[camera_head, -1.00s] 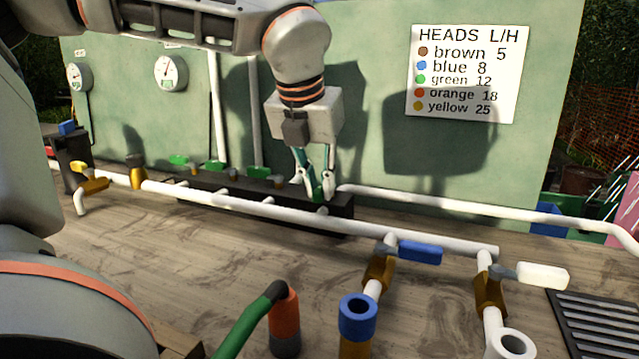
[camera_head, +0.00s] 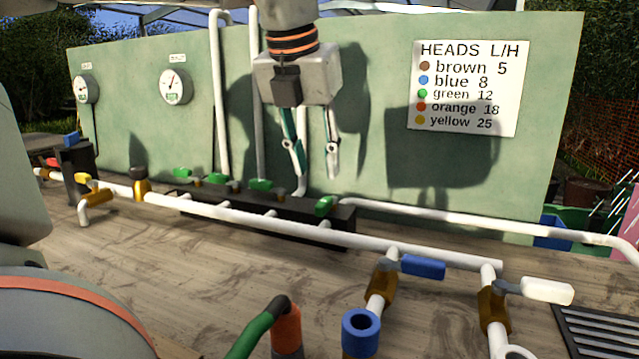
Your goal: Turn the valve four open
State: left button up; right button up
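A dark manifold block (camera_head: 287,207) lies along the foot of the green board, with several green-handled valves on it. The rightmost green handle (camera_head: 325,206) sits at the block's right end and points a different way from the others. The other green handles (camera_head: 260,185), (camera_head: 217,180) and (camera_head: 182,173) stand in a row to its left. No valve numbers are readable. My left gripper (camera_head: 312,167) hangs above the rightmost handle, fingers pointing down and spread apart, empty and clear of the handle. My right gripper is not in view.
A white pipe (camera_head: 270,211) runs across in front of the manifold. Blue-handled (camera_head: 422,266) and white-handled (camera_head: 547,290) valves are at front right. A blue-topped pipe fitting (camera_head: 361,330) and a green hose (camera_head: 256,329) stand at the front. Gauges (camera_head: 175,86) hang on the board (camera_head: 370,75).

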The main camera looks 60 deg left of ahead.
pick_arm(q)
jog(key=shift+v, duration=1.85)
